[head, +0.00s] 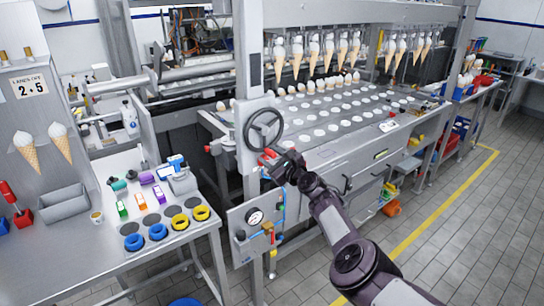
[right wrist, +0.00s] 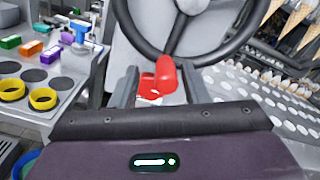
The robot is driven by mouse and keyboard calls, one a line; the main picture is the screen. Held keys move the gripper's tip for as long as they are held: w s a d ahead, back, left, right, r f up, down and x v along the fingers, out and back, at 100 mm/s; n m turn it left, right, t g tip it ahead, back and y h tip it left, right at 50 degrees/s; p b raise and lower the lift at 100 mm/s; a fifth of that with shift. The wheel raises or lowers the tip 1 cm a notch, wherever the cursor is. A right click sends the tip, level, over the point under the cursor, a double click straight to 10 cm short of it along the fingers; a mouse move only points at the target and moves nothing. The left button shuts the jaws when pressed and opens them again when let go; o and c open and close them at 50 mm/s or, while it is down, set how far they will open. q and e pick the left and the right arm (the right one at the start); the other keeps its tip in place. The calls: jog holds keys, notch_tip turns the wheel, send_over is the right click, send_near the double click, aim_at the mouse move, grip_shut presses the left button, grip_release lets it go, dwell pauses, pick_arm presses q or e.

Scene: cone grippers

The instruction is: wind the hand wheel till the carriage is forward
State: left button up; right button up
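The hand wheel (head: 263,126) has a dark round rim with spokes and stands upright on a grey post at the near left corner of the machine. In the right wrist view its rim (right wrist: 128,30) fills the top. A red handle (right wrist: 166,76) sits at the bottom of the rim. My right gripper (head: 272,158) is at the wheel's lower edge. Its two grey fingers lie on either side of the red handle and look shut on it; the contact is partly hidden. My left gripper is not in view. I cannot make out for certain which part is the carriage.
A machine bed (head: 345,125) with rows of white discs lies behind the wheel, with hanging cones (head: 297,58) above. A gauge panel (head: 250,228) stands below the wheel. A side table (head: 110,250) with blue and yellow rings is at left. The floor at right is open.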

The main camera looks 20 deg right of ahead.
jog(key=shift+d+r, duration=0.1)
jog(key=shift+r, duration=0.1)
jog(key=shift+s+d+r+p, duration=0.15)
jog(key=shift+s+p, duration=0.15)
jog(key=shift+p, duration=0.25)
jog(key=p+v, duration=0.2)
jog(key=v, duration=0.3)
jog(key=shift+f+v, duration=0.2)
jog(key=shift+v, duration=0.85)
